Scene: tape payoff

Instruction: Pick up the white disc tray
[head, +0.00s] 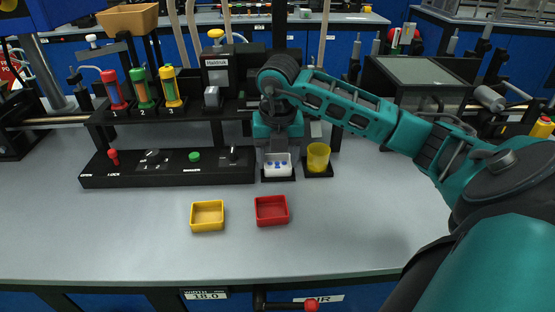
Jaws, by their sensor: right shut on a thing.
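The white disc tray (278,170) is a small white box with several blue discs in it. It is at a black pad in front of the dark Heidrich-type machine, left of the yellow cup. My right gripper (278,156) points down at the tray's back edge and is shut on it. The fingertips are small and partly hidden behind the tray. I cannot tell whether the tray still touches the pad. My left gripper is not in view.
A yellow cup (318,157) stands close on the tray's right. A black control panel (168,167) with knobs lies to the left. Yellow (207,216) and red (271,210) open boxes sit in front. The grey bench (370,225) is clear at the front right.

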